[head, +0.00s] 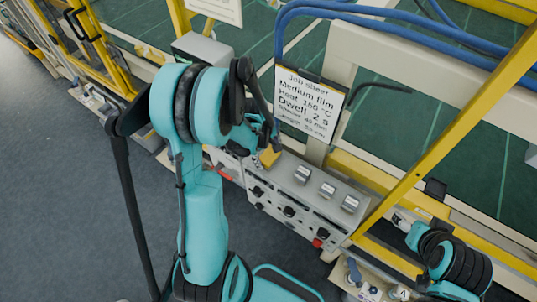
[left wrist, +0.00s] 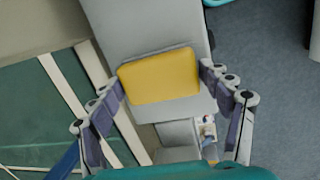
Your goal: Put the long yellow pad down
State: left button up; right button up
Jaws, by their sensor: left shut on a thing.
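The yellow pad (left wrist: 159,76) lies between the two fingers of my left gripper (left wrist: 161,80) in the left wrist view, with a fingertip against each side. In the head view a small part of the pad (head: 270,157) shows below the left gripper (head: 263,146), at the left end of a grey control box. The rest of the pad there is hidden by my arm and gripper. A grey surface shows under the pad in the wrist view; I cannot tell whether the pad touches it. My right arm shows at the lower right, but its gripper is not clearly seen.
The grey control box (head: 283,208) has several knobs, a red button and three metal blocks on top. A job sheet (head: 306,103) hangs behind it. A yellow bar (head: 440,130) slants across the right. Blue hoses (head: 400,18) run along the back rail. Grey floor lies left.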

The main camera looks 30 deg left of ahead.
pick_arm(q)
jog(key=shift+s+d, duration=0.1)
jog(key=shift+f, duration=0.1)
jog(key=o, duration=1.3)
